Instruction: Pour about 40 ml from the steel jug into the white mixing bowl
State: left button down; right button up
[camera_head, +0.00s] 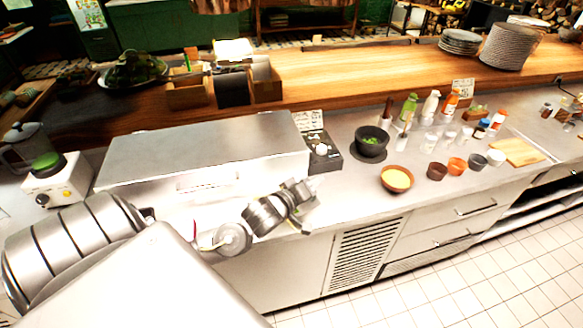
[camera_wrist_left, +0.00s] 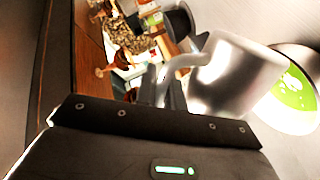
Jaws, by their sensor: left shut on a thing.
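My left gripper (camera_head: 306,204) is in front of the steel counter's near edge, right of the large flat-topped steel unit. In the left wrist view it is shut on the handle of the grey steel jug (camera_wrist_left: 238,72). The jug's tilt and mouth are hard to make out. Just right of the jug, partly covered by it, is a pale round vessel with bright green contents (camera_wrist_left: 293,93); it may be the white mixing bowl, but I cannot tell. The jug and a white bowl cannot be made out clearly in the head view. My right gripper is out of view.
The steel unit (camera_head: 215,140) stands left of the gripper. A black bowl (camera_head: 370,148) and an orange bowl with yellow contents (camera_head: 397,186) stand to its right, then several small cups and bottles. A cutting board (camera_head: 518,152) lies farther right. The tiled floor is clear.

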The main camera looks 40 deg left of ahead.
pick_arm(q)
jog(key=shift+w+a+f+n+b, duration=0.15)
jog(key=shift+a+n+b, duration=0.2)
jog(key=shift+a+n, duration=0.3)
jog(key=shift+h, duration=0.3)
jog(key=shift+d+n, duration=0.1)
jog(key=shift+n, duration=0.15)
jog(key=shift+d, duration=0.1)
jog(key=shift+w+d+r, duration=0.15)
jog(key=shift+d+r, duration=0.1)
jog(key=shift+d, duration=0.55)
jog(key=shift+d, duration=0.1)
jog(key=shift+d+n, duration=0.2)
jog(key=shift+n, duration=0.1)
jog(key=shift+a+r, duration=0.1)
jog(key=shift+r, duration=0.1)
dwell(0.4)
